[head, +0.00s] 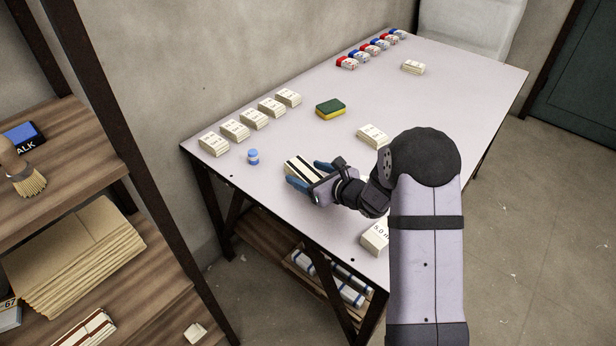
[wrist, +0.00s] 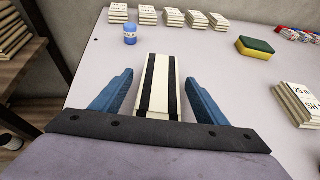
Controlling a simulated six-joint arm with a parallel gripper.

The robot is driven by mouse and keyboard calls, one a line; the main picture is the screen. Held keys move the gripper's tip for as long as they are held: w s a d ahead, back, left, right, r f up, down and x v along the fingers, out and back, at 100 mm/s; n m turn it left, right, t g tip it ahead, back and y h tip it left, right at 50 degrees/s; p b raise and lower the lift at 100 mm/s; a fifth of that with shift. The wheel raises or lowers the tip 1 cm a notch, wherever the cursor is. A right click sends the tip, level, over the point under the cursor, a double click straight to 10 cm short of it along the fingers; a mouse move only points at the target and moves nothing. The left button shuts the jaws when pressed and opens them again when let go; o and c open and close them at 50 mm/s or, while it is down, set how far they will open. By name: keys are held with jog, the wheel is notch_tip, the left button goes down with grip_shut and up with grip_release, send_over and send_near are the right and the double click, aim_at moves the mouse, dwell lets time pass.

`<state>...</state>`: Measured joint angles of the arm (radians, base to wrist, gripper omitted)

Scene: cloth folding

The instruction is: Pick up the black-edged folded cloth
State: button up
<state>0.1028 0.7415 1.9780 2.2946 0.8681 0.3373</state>
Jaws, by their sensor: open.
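The black-edged folded cloth (wrist: 158,82) is a cream block with two black stripes along its length. It lies on the table, and in the head view (head: 299,168) it sits at the left front part, partly covered by my gripper. My gripper (wrist: 161,88) is open, with one blue finger on each side of the cloth. In the wrist view there is a gap between each finger and the cloth's sides. The near end of the cloth is hidden behind the gripper's dark front bar. In the head view my gripper (head: 311,175) is low, close to the tabletop.
A blue jar (head: 253,157) stands left of the cloth. Several cream stacks (head: 255,119) line the back edge. A green and yellow sponge (head: 330,108) and a cream stack (head: 373,135) lie to the right. Another stack (head: 376,236) sits at the front edge. The table (head: 300,125) is clear between them.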

aim_at(309, 173)
jog(key=shift+c, duration=0.3)
jog(key=c, duration=1.2)
jog(key=shift+r, duration=0.15)
notch_tip(309, 173, up, 10)
jog(key=shift+f+p, duration=0.1)
jog(key=shift+p, duration=0.2)
jog(key=shift+d, duration=0.1)
